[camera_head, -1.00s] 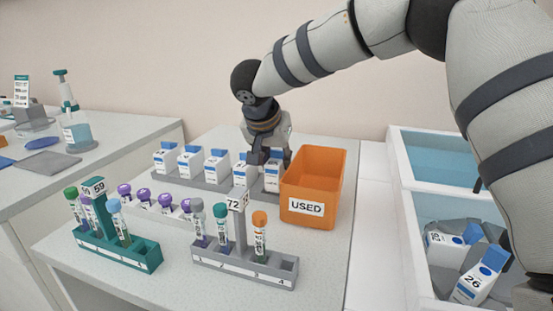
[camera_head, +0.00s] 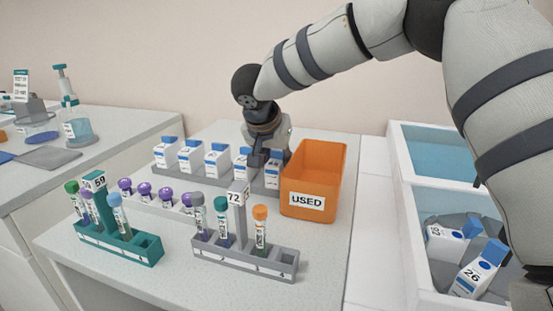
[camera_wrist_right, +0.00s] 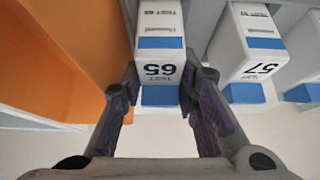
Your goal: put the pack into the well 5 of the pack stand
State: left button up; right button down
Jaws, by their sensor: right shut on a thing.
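My right gripper (camera_head: 268,158) is shut on a white pack with a blue top (camera_head: 272,177) at the right end of the grey pack stand (camera_head: 207,181). The pack is upright in line with the stand's last well on the right; whether its base is fully seated is hard to tell. In the right wrist view the pack (camera_wrist_right: 161,68) reads 65 upside down and lies between the two fingers (camera_wrist_right: 163,105). Several similar packs fill the stand to its left, including pack 57 (camera_wrist_right: 255,50). Well numbers are not readable. My left gripper is not in view.
An orange bin marked USED (camera_head: 314,172) stands close to the right of the held pack. In front are a white rack of purple-capped tubes (camera_head: 150,204), a teal tube rack (camera_head: 120,244) and a grey tube rack (camera_head: 245,258). A white crate (camera_head: 425,290) at right holds loose packs.

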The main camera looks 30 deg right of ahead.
jog(key=shift+f, duration=0.1)
jog(key=c, duration=1.2)
grip_release()
jog(key=shift+w, duration=0.1)
jog(key=shift+f, duration=0.1)
jog(key=shift+d, duration=0.1)
jog(key=v, duration=1.2)
jog(key=shift+w+a, duration=0.1)
jog(key=shift+a, duration=0.15)
